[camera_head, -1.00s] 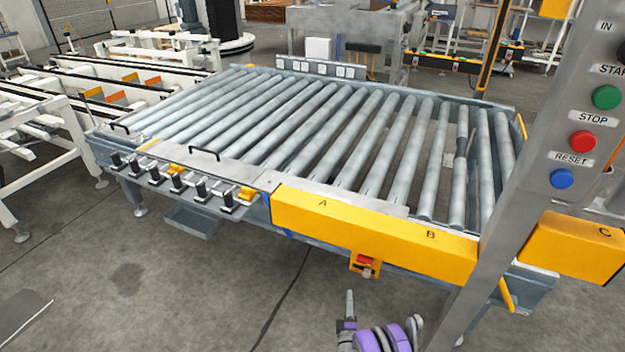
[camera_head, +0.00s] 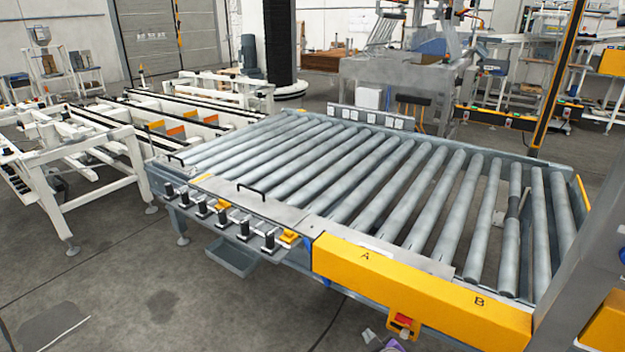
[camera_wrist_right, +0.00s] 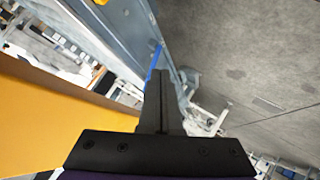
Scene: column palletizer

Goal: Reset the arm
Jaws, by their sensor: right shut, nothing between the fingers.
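My right gripper (camera_head: 370,336) shows only as a small grey tip with a bit of purple arm at the bottom edge of the head view, below the yellow panel. In the right wrist view its fingers (camera_wrist_right: 161,100) are together, with nothing between them, and point away from the dark mount. They are in front of the yellow panel (camera_wrist_right: 50,115) and the blue-grey conveyor frame; I cannot tell the gap. My left gripper is in neither view.
The roller conveyor (camera_head: 330,165) fills the middle, with no load on its rollers. A red button on a yellow box (camera_head: 403,322) hangs under the front panel (camera_head: 420,290). A grey post (camera_head: 590,255) stands at the right. Open floor (camera_head: 150,270) lies at front left.

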